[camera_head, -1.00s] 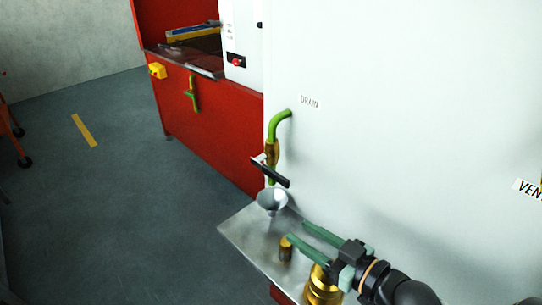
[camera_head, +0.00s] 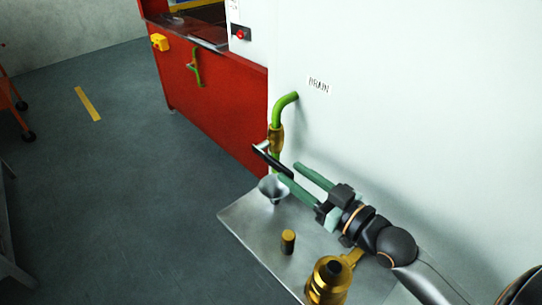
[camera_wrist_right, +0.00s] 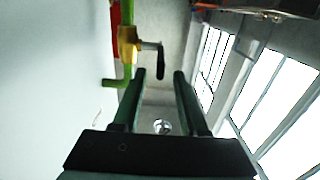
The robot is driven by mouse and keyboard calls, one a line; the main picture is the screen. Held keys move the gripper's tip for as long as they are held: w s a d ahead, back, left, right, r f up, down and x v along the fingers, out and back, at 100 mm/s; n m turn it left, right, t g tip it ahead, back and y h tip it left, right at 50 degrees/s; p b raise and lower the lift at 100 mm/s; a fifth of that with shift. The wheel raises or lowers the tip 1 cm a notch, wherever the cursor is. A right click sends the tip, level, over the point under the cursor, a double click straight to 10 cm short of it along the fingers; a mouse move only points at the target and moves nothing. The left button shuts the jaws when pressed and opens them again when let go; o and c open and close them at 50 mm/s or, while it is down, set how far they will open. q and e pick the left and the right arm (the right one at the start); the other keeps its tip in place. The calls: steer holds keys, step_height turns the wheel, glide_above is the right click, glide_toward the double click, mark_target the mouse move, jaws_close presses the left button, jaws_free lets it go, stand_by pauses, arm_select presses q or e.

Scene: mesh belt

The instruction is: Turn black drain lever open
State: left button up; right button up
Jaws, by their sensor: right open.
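The black drain lever (camera_head: 272,160) sits on a brass valve (camera_head: 275,138) in a green pipe (camera_head: 287,100) beside the DRAIN label (camera_head: 319,86). It slants down to the right in the head view. In the right wrist view the lever (camera_wrist_right: 161,62) hangs from the brass valve (camera_wrist_right: 128,43), beyond the fingertips and roughly in line with the space between them. My right gripper (camera_head: 288,172) is open and empty, its green fingers pointing at the lever. One fingertip looks close to the lever's lower end; I cannot tell whether they touch. My left gripper is not in view.
A metal funnel (camera_head: 273,188) stands below the valve at the steel shelf (camera_head: 247,217). A small brass cylinder (camera_head: 288,241) and a larger brass fitting (camera_head: 329,282) are on the shelf. The white wall (camera_head: 420,120) rises close behind.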

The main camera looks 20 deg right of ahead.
mark_target(271, 157)
steer(key=shift+x, duration=3.85)
steer(key=shift+c, duration=0.3)
jaws_close()
